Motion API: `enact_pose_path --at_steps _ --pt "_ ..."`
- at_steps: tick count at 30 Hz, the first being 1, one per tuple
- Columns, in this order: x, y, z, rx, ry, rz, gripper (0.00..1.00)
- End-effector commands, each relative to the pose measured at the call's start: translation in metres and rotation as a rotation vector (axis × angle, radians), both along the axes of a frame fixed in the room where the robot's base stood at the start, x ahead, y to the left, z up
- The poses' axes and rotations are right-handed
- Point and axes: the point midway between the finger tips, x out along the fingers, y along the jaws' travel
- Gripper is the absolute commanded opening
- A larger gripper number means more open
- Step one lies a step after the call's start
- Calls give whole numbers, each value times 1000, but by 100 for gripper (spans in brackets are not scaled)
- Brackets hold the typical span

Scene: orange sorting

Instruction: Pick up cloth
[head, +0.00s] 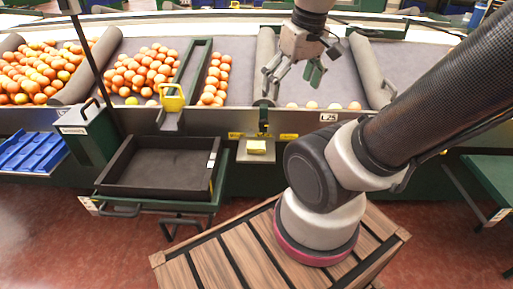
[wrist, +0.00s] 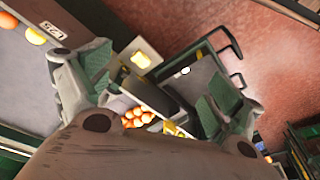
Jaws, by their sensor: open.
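A small pale yellow cloth (head: 256,147) lies on a little metal shelf (head: 243,157) on the front of the sorting line. It also shows in the wrist view (wrist: 141,60), between my fingers and toward the top. My gripper (head: 288,80) is open and empty, above the grey belt, higher than the cloth and a little to its right in the head view. Both green-padded fingers show spread apart in the wrist view (wrist: 155,88). Nothing touches the cloth.
An empty black tray (head: 112,188) sits on a green stand left of the shelf. Piles of oranges (head: 145,70) lie behind grey dividers. A yellow-handled scoop-like piece (head: 172,98) stands at the belt edge. Blue crates (head: 32,152) are far left.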

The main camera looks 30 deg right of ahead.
Motion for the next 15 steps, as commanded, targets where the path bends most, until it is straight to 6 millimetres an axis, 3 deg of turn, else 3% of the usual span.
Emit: enact_pose_path --at_steps 8,15 --pt "50 -14 -74 15 301 -66 93" --pt "104 -29 -165 28 432 -194 93"
